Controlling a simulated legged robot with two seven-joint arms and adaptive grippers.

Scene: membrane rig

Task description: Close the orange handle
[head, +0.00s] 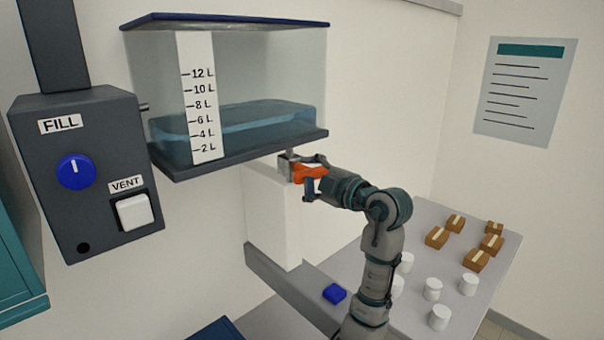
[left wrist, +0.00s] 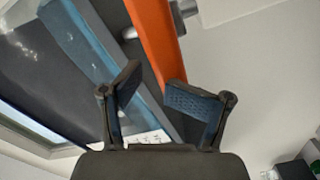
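The orange handle (head: 311,171) is on a small grey valve fitting under the right front of the water tank (head: 240,95). In the left wrist view the orange handle (left wrist: 158,38) is a long flat bar running down from the top edge towards the fingers. My left gripper (head: 305,183) is at the handle in the head view, and partly overlaps it. In the left wrist view my left gripper (left wrist: 150,88) has its two fingers apart, with the lower end of the bar by the right finger. I cannot tell whether they touch. My right gripper is not in view.
A grey control box (head: 85,170) with a blue FILL knob (head: 76,172) and white VENT button (head: 134,211) is at left. A white block (head: 272,215) stands below the tank.

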